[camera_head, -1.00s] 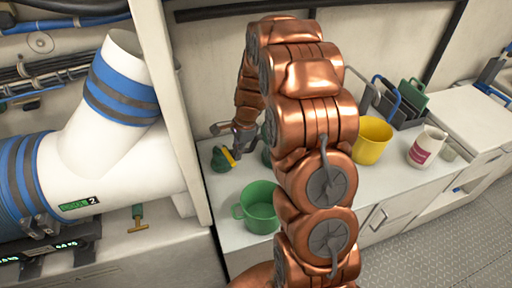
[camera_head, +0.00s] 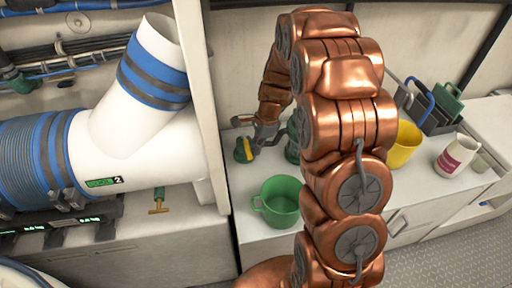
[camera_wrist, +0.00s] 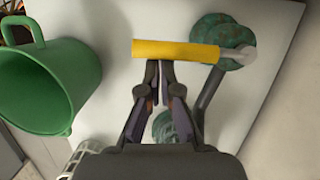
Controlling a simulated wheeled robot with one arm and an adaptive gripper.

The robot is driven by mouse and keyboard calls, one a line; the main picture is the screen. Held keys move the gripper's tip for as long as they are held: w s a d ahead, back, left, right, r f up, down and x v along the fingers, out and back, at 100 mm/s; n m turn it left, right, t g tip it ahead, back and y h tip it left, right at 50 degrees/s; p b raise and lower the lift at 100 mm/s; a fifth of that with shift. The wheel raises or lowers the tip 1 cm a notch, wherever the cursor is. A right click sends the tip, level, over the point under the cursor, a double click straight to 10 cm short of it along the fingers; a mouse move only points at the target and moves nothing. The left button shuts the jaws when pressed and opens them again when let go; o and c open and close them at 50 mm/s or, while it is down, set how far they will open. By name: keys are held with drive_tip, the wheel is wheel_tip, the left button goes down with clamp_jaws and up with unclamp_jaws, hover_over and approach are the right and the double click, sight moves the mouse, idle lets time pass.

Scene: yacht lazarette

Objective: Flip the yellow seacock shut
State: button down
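The seacock's yellow lever (camera_wrist: 176,51) lies almost level across the upper middle of the wrist view, its right end at a round green valve body (camera_wrist: 228,38). In the head view the yellow lever (camera_head: 249,149) stands beside the green body (camera_head: 240,151) on the white counter. My gripper (camera_wrist: 160,66) has its fingers drawn together with nothing visible between them. Their tips are right at the lever's near edge, around its middle; whether they touch cannot be told. In the head view my gripper (camera_head: 258,139) is just right of the lever.
A green mug (camera_wrist: 45,85) stands left of the gripper, also in the head view (camera_head: 278,203). A second green fitting (camera_head: 292,147) is partly hidden by my arm. A bulkhead edge (camera_head: 212,110) is at left.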

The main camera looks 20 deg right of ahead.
drive_tip(key=p+v, duration=0.3)
drive_tip(key=v, duration=0.7)
drive_tip(key=shift+s+p, duration=0.25)
drive_tip(key=shift+p, duration=0.15)
